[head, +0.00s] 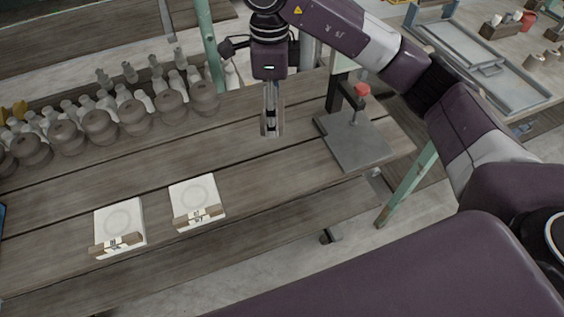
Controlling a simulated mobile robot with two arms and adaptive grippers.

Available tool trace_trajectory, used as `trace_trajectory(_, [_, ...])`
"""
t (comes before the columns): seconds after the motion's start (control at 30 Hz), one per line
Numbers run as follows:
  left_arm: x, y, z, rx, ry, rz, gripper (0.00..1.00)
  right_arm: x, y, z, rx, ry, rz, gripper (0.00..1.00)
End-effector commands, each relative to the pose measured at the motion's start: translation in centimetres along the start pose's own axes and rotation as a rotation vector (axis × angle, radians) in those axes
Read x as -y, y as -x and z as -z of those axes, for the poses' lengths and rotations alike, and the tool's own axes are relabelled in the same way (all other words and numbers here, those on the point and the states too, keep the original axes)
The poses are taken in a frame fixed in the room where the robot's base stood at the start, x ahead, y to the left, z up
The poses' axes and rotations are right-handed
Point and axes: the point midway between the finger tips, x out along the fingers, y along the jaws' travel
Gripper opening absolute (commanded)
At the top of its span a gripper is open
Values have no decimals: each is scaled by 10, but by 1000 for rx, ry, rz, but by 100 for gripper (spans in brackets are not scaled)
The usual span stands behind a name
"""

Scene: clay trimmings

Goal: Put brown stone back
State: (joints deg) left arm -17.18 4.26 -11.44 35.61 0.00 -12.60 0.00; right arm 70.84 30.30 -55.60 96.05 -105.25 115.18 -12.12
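No single item stands out clearly as the brown stone. Several rounded grey-brown lumps or pots (99,125) stand in a row along the back left of the wooden table. Two white square holders lie near the front, a left one (136,236) and a right one (180,195). Each has a round pale mark on top and a brown labelled strip on its front edge, and no stone shows on either. My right gripper (270,132) points down over the table, right of the row. Its fingers look close together, seen edge-on, and no held object shows. My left gripper is out of view.
Several small pale bottles (143,101) stand behind the row. A grey metal stand with a red knob (362,89) is right of my gripper. The table (250,165) is bare between the holders and the stand. Metal trays (455,50) lie on another bench.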

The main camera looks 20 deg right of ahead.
Motion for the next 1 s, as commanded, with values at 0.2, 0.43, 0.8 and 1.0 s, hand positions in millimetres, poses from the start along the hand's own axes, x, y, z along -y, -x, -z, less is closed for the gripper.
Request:
trace_trajectory(0.2, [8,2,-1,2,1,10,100,-2,-44,0,0,2,-8,42])
trace_trajectory(0.43, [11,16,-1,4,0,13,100,-2,-101,1,-4,-1,-7,42])
trace_trajectory(0.8, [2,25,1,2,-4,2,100,0,-152,0,0,1,-1,42])
trace_trajectory(1.0, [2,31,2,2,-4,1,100,-1,-176,0,-1,-1,-4,42])
